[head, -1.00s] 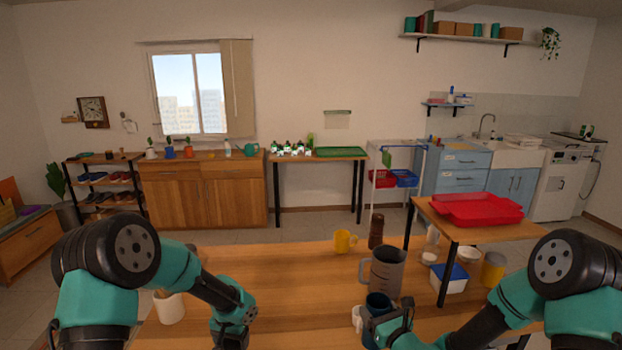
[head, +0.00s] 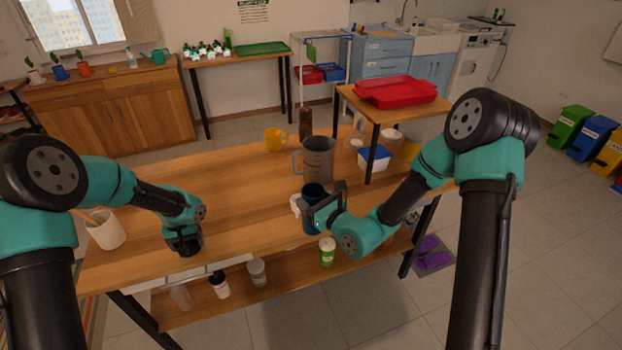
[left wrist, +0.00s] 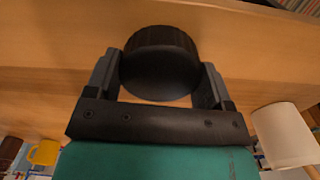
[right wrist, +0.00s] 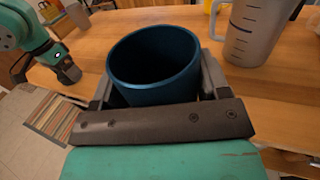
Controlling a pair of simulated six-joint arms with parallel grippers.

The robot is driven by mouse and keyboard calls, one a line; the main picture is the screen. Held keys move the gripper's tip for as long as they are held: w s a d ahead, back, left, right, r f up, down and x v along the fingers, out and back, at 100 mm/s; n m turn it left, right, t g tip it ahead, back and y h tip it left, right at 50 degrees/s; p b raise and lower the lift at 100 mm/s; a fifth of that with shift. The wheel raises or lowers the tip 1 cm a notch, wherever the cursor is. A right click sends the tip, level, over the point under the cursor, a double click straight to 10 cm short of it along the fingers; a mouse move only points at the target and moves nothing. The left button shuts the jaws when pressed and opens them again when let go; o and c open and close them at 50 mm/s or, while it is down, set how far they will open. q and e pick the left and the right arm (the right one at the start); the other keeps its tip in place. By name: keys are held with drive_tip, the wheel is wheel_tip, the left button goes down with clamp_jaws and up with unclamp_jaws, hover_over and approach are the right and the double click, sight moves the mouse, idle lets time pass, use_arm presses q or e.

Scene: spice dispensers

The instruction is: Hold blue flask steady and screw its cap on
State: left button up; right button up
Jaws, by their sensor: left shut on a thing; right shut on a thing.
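The blue flask (head: 311,192) stands on the wooden table in front of the grey measuring jug. It is open at the top, and its empty-looking mouth (right wrist: 155,62) shows in the right wrist view. My right gripper (head: 322,206) is shut on the flask's body from the near right side. My left gripper (head: 186,246) is at the table's front edge, to the left of the flask and well apart from it. It is shut on a round black cap (left wrist: 160,62), which shows between its fingers in the left wrist view. The cap is mostly hidden in the head view.
A grey measuring jug (head: 318,160) stands right behind the flask, with a brown bottle (head: 305,124) and yellow mug (head: 275,139) further back. A white utensil pot (head: 106,230) stands at the left. The table between the grippers is clear.

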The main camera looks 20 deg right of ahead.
drive_tip(key=s+a+r+n+g+y, duration=0.2)
drive_tip(key=s+a+n+y, duration=0.1)
drive_tip(key=a, duration=0.5)
drive_tip(key=shift+s+g+y, duration=0.3)
drive_tip(key=shift+y, duration=0.3)
drive_tip(key=shift+a, duration=0.1)
use_arm(q)
drive_tip(key=d+r+m, duration=0.3)
drive_tip(key=d+r, duration=1.3)
drive_tip(key=s+d+r+m, duration=0.3)
drive_tip(key=s+d+r, duration=0.6)
drive_tip(key=d+r, duration=0.4)
drive_tip(key=shift+d+r, duration=0.25)
drive_tip(key=shift+d, duration=0.45)
drive_tip(key=shift+f, duration=2.05)
